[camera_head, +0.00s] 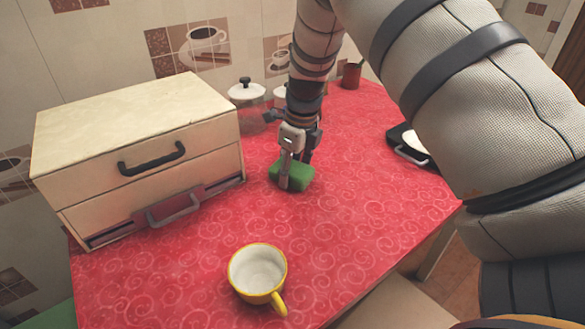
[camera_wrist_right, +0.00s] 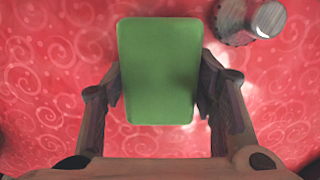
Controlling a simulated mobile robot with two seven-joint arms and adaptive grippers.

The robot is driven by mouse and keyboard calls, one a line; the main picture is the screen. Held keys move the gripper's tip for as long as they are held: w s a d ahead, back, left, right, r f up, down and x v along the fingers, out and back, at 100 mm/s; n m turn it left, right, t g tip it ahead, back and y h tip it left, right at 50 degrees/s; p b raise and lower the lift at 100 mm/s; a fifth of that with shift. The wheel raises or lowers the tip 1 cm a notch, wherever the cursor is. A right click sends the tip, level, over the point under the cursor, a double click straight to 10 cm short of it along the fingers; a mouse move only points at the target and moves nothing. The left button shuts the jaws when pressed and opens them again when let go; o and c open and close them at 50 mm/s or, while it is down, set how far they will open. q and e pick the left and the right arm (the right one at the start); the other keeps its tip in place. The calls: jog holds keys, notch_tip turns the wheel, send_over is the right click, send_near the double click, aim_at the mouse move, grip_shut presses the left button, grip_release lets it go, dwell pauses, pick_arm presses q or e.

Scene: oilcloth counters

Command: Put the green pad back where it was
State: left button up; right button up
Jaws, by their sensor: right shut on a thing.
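The green pad (camera_head: 299,176) is a small green block at the middle of the red counter, in the head view. My right gripper (camera_head: 293,172) points down over it, with a finger against its near side. In the right wrist view the pad (camera_wrist_right: 157,72) stands out between the two fingers of my right gripper (camera_wrist_right: 160,95), which is shut on it. I cannot tell whether the pad touches the counter or is just above it. My left gripper is not in view.
A cream drawer box (camera_head: 140,150) stands at the left. A yellow cup (camera_head: 258,271) is at the front. A lidded glass jar (camera_head: 247,98) and a brown cup (camera_head: 351,76) stand at the back. A black item with a handle (camera_head: 408,145) is at the right edge. The red cloth (camera_head: 350,220) is clear at centre right.

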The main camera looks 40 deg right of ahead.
aim_at(299, 170)
jog(key=o, duration=1.2)
jog(key=shift+f, duration=0.1)
notch_tip(299, 170, up, 12)
jog(key=s+p, duration=0.1)
jog(key=shift+s+d, duration=0.2)
jog(key=shift+s, duration=0.05)
